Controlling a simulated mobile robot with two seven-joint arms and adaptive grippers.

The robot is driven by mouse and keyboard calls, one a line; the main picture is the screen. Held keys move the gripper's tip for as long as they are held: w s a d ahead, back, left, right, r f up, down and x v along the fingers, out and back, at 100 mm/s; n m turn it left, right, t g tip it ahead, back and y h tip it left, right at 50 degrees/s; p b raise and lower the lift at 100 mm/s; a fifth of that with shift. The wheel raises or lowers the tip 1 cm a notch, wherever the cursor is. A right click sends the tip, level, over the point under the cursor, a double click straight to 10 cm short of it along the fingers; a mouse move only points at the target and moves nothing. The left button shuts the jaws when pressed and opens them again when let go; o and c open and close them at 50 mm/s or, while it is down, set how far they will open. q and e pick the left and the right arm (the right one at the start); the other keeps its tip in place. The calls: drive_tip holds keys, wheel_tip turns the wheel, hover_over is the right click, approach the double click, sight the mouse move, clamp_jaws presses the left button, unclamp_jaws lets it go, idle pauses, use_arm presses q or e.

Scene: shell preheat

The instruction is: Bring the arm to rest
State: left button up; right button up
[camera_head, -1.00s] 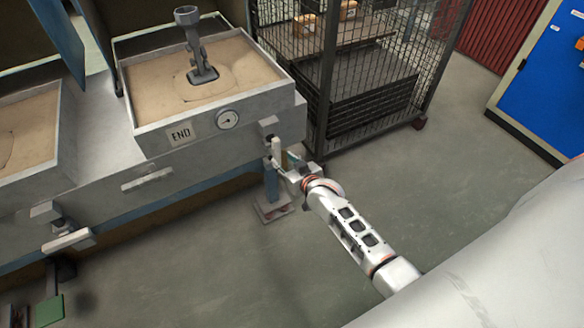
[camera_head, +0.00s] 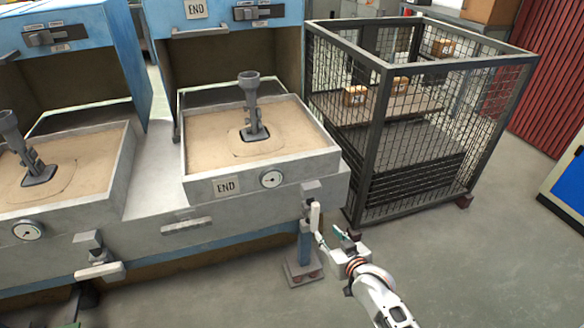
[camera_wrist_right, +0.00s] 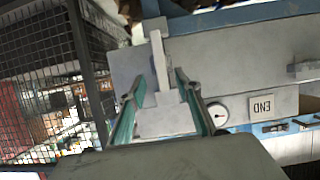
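My right gripper (camera_head: 331,236) is at the front right corner of the END station. Its two teal fingers are spread, with nothing held, and they also show in the right wrist view (camera_wrist_right: 160,88). A white upright handle (camera_head: 315,217) on the station's corner is just ahead of the fingertips. In the right wrist view the handle (camera_wrist_right: 158,58) stands between the finger lines, beyond the tips; whether they touch it is hard to tell. My left gripper is in neither view.
The END station's sand tray (camera_head: 207,168) holds a grey funnel-topped piece (camera_head: 252,107); a round gauge (camera_head: 271,179) is on its front. A blue post (camera_head: 304,245) stands below the handle. A wire cage cart (camera_head: 367,150) stands behind. Floor at right is clear.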

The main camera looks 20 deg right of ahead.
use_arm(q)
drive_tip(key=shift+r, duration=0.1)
